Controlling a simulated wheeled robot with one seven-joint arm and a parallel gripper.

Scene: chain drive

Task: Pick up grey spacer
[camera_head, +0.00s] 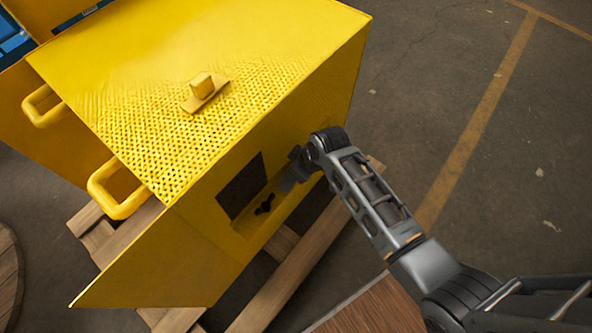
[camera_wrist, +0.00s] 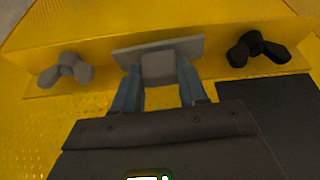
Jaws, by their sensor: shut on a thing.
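The grey spacer, a flat plate (camera_wrist: 190,47) with a small block on it, is in the upper middle of the wrist view. My gripper (camera_wrist: 158,82) is shut on its block, with one blue-grey finger on each side. The spacer is at a yellow ledge, between two wing nuts; I cannot tell whether it touches the ledge. In the head view my gripper (camera_head: 290,178) reaches to the side of the yellow housing, and the spacer cannot be made out there.
A grey wing nut (camera_wrist: 66,71) and a black wing nut (camera_wrist: 258,48) flank the spacer on the ledge. A similar yellow piece (camera_head: 204,91) lies on the perforated top of the housing (camera_head: 300,60). Wooden pallet boards (camera_head: 300,262) lie below. Open floor is at right.

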